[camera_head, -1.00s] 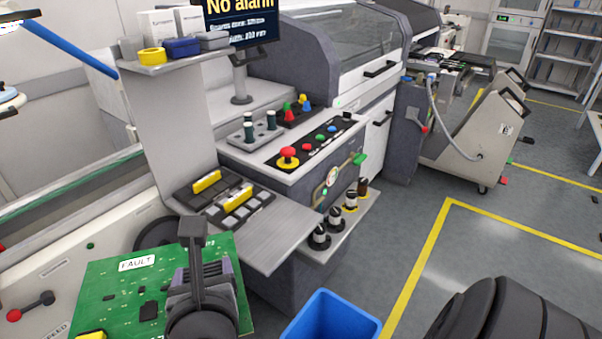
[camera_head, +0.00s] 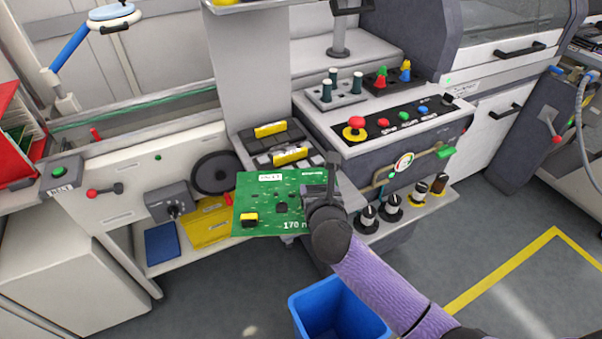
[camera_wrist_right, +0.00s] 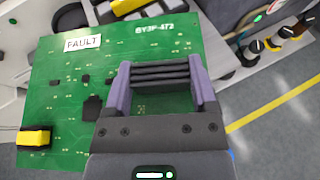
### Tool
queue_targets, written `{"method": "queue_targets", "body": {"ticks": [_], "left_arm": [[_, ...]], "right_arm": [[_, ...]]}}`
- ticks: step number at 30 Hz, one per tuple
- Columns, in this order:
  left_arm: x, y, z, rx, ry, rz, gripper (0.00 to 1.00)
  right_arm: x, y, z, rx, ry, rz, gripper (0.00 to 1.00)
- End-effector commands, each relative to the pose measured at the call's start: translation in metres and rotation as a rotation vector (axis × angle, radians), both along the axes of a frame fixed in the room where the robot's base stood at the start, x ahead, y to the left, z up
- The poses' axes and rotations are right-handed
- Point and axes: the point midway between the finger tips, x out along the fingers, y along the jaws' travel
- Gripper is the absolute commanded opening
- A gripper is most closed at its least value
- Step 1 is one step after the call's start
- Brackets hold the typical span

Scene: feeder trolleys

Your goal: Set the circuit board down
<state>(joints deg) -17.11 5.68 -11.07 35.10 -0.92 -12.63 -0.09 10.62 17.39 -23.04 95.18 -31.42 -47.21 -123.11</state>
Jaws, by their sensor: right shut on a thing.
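The green circuit board (camera_head: 265,205) has a white label, a yellow-and-black part and dark chips. In the right wrist view the board (camera_wrist_right: 60,110) shows the label reading FAULT. My right gripper (camera_head: 318,192) is shut on the board's right side and holds it up in front of the grey side shelf (camera_head: 300,165). In the right wrist view the gripper's purple-sided fingers (camera_wrist_right: 160,85) lie over the board. The board's right edge is partly hidden by the gripper. My left gripper is not in view.
A blue bin (camera_head: 340,310) stands on the floor below my right arm. Dark blocks with yellow parts (camera_head: 275,140) lie on the shelf behind the board. A control panel (camera_head: 400,120) with a red button is to the right. A red rack (camera_head: 15,130) stands at far left.

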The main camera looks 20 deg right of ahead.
Motion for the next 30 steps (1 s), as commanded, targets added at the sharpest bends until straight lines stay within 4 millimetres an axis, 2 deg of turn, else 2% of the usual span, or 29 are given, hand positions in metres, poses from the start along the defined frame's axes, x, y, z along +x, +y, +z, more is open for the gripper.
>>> {"method": "queue_targets", "body": {"ticks": [1,3,8,13,23,24,27,30], "left_arm": [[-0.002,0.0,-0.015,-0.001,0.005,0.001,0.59],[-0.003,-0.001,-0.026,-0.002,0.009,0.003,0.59],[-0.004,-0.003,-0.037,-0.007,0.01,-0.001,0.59],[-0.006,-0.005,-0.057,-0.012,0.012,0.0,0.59],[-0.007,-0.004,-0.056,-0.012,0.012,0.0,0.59],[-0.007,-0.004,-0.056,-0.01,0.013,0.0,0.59],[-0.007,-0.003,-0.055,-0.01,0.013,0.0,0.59],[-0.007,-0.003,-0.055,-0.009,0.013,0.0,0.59]], "right_arm": [[-0.001,0.001,-0.023,0.003,0.006,0.001,0.0],[-0.001,0.0,-0.041,0.004,0.006,0.0,0.0],[-0.001,0.0,-0.061,0.001,0.004,0.0,0.0],[-0.001,0.001,-0.093,0.002,0.006,0.001,0.0],[-0.001,0.001,-0.093,0.0,0.002,0.001,0.0],[-0.001,0.001,-0.094,-0.001,0.003,0.001,0.77],[-0.001,0.001,-0.093,-0.001,0.003,0.002,0.99],[-0.001,0.001,-0.093,-0.001,0.003,0.002,1.0]]}}
